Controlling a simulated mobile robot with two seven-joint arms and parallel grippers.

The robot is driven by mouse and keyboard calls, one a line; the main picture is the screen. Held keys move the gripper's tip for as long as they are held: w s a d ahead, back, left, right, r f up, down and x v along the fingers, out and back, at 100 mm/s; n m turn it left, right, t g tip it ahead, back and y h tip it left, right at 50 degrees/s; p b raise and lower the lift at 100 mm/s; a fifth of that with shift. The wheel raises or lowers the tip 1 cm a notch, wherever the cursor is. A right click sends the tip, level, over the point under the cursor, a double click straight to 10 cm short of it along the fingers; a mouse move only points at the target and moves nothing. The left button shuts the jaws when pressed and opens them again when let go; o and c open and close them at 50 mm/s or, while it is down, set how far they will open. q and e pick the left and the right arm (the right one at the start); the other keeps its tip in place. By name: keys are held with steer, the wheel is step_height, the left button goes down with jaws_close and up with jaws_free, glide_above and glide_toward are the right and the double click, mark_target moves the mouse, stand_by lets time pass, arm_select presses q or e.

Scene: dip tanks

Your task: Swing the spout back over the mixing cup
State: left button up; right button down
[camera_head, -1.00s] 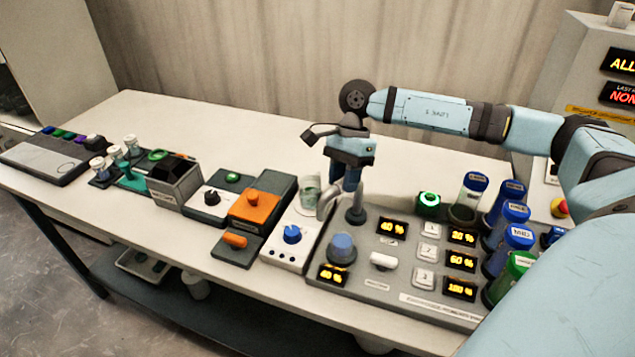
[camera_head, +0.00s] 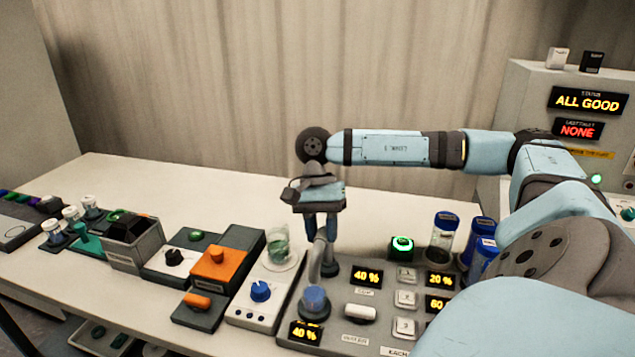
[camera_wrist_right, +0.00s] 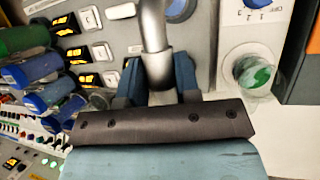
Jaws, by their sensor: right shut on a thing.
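The spout (camera_head: 317,258) is a grey metal tube on the grey dosing panel (camera_head: 345,312). My right gripper (camera_head: 320,228) is shut on its upper part; the wrist view shows the blue fingers (camera_wrist_right: 158,85) on both sides of the tube (camera_wrist_right: 153,28). The tube's free end points toward the front of the panel, near a blue knob (camera_head: 314,300). The mixing cup (camera_head: 281,248) is a clear glass with green contents, left of the spout on a white unit. In the wrist view the cup (camera_wrist_right: 252,74) stands to the right, apart from the tube. My left gripper is not visible.
An orange-topped unit (camera_head: 219,262) stands left of the cup. A status box (camera_head: 588,100) reads ALL GOOD and NONE. The table behind the cup is clear.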

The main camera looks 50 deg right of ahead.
steer(key=c, duration=0.8)
jaws_free()
steer(key=shift+c, duration=0.2)
steer(key=p+v, duration=0.1)
steer(key=v, duration=1.3)
steer(key=shift+s, duration=0.15)
